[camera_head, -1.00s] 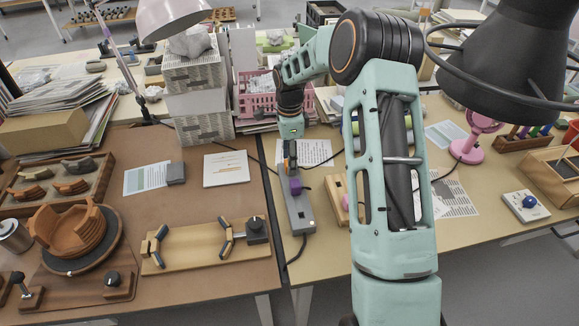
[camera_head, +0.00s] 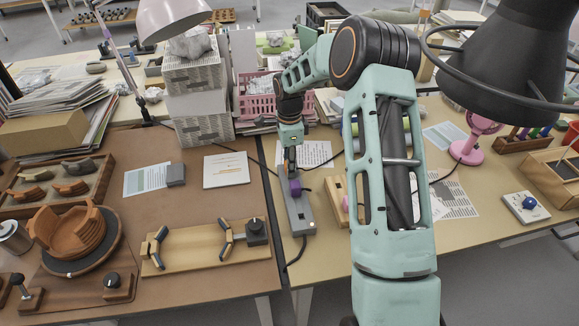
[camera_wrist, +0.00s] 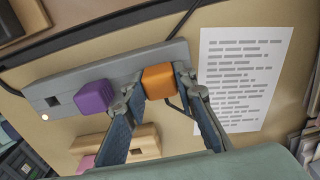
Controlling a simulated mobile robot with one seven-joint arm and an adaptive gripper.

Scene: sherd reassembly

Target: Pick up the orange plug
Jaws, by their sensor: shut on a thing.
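The orange plug (camera_wrist: 158,81) is a small orange block at the end of the grey power strip (camera_wrist: 60,88) in the wrist view. My gripper (camera_wrist: 161,88) has a finger on each side of it and is shut on it. The plug appears to be still at the strip; whether it is clear of its socket I cannot tell. In the head view my gripper (camera_head: 291,166) points down over the far end of the strip (camera_head: 300,213), and its fingers hide the orange plug. A purple plug (camera_wrist: 95,96) sits in the strip beside the gripper.
A wooden block (camera_wrist: 130,146) lies beside the strip. A printed sheet (camera_wrist: 243,75) lies flat on the other side. A pink basket (camera_head: 257,100) stands behind my gripper. A dark cable (camera_head: 262,172) runs across the table.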

